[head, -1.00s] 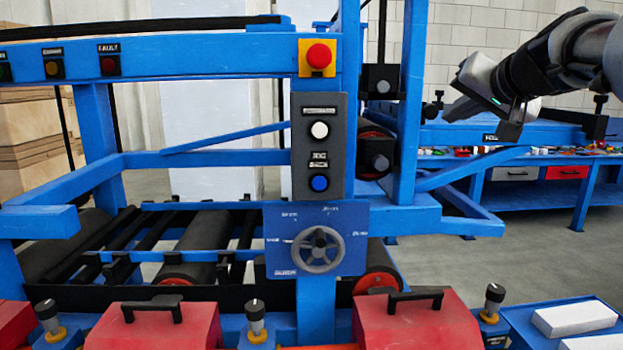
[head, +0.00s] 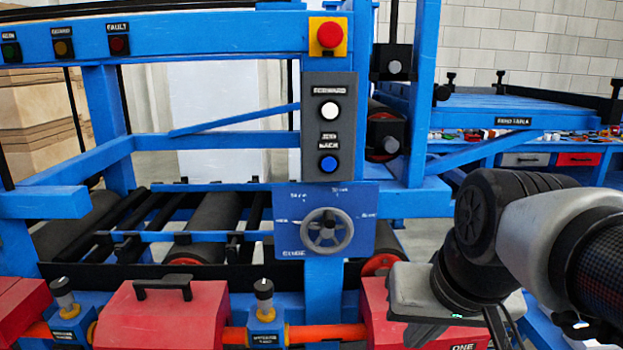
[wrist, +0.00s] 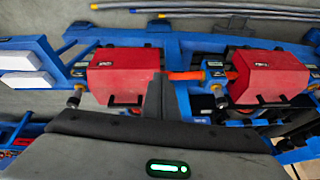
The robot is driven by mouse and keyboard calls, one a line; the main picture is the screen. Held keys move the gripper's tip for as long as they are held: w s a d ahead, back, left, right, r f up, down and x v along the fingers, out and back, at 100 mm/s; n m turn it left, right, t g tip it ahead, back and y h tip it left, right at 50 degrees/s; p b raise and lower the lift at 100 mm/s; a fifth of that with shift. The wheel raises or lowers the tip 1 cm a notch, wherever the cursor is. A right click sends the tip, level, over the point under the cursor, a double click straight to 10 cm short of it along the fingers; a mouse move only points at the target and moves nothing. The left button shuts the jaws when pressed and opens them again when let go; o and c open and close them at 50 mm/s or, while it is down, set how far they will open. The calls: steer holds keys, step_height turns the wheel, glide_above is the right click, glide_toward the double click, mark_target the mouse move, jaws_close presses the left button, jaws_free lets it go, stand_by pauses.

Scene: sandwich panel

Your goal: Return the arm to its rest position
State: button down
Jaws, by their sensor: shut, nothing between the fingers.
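My gripper (head: 422,335) is at the lower right of the head view, in front of a red box-shaped cover (head: 375,310) that it partly hides. My arm comes in from the right edge and is bent, with the wrist low. In the wrist view the dark fingers (wrist: 158,95) are together with nothing between them. There they show between two red covers, the left one (wrist: 122,75) and the right one (wrist: 268,75).
A blue machine frame with a button panel (head: 329,125), a handwheel (head: 327,231) and a red stop button (head: 329,35) stands ahead. A blue table (head: 515,110) is behind at right. White blocks (wrist: 25,82) lie left in the wrist view.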

step_height(320, 180, up, 19)
steer(key=s+n+p, duration=0.1)
steer(key=s+p, duration=0.1)
steer(key=p, duration=1.7)
steer(key=shift+s+d+f+t+p, duration=0.15)
steer(key=shift+s+d+t+p, duration=0.1)
steer(key=shift+t+p, duration=0.05)
